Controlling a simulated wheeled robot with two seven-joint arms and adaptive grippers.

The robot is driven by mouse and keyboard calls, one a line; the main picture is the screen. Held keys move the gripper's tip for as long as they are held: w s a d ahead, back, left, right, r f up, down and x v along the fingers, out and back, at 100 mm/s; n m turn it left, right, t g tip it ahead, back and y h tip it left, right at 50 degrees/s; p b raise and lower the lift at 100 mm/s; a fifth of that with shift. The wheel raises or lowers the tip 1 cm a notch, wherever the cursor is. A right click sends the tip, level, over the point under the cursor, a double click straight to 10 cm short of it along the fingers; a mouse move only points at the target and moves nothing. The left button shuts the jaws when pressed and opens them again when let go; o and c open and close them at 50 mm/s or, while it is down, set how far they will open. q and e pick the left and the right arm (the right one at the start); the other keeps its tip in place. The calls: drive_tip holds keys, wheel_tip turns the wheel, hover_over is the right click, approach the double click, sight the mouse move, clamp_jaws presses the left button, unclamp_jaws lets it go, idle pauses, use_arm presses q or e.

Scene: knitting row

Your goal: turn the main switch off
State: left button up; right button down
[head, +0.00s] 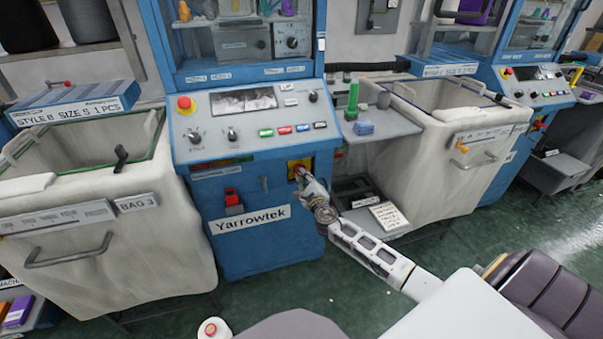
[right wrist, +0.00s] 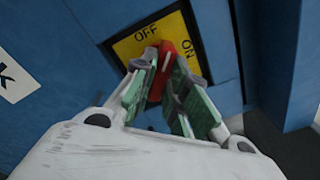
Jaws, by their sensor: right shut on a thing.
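The main switch is a red handle (right wrist: 168,62) on a yellow plate (right wrist: 128,46) marked OFF and ON, set in the blue machine front. In the right wrist view OFF is above left of the handle and ON is to its right. I cannot tell which label the handle points to. The plate also shows in the head view (head: 292,165), low on the machine, partly hidden by my gripper. My right gripper (right wrist: 166,78) is shut on the red handle, with its green-lined fingers either side. It reaches the switch in the head view (head: 302,176). My left gripper is out of view.
The blue machine (head: 250,245) has a control panel (head: 255,116) with knobs, coloured buttons and a red stop button (head: 185,104). A cloth bin (head: 100,260) stands left, another (head: 440,170) right. A side shelf (head: 385,127) holds small items. Green floor is open at right.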

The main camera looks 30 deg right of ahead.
drive_tip(key=shift+a+n+p, duration=0.1)
drive_tip(key=shift+n+p, duration=1.8)
drive_tip(key=shift+n+p, duration=2.2)
drive_tip(key=shift+p, duration=0.25)
drive_tip(key=shift+f, duration=0.1)
drive_tip(key=c, duration=1.7)
unclamp_jaws()
drive_tip(key=p+v, duration=0.3)
drive_tip(key=v, duration=0.3)
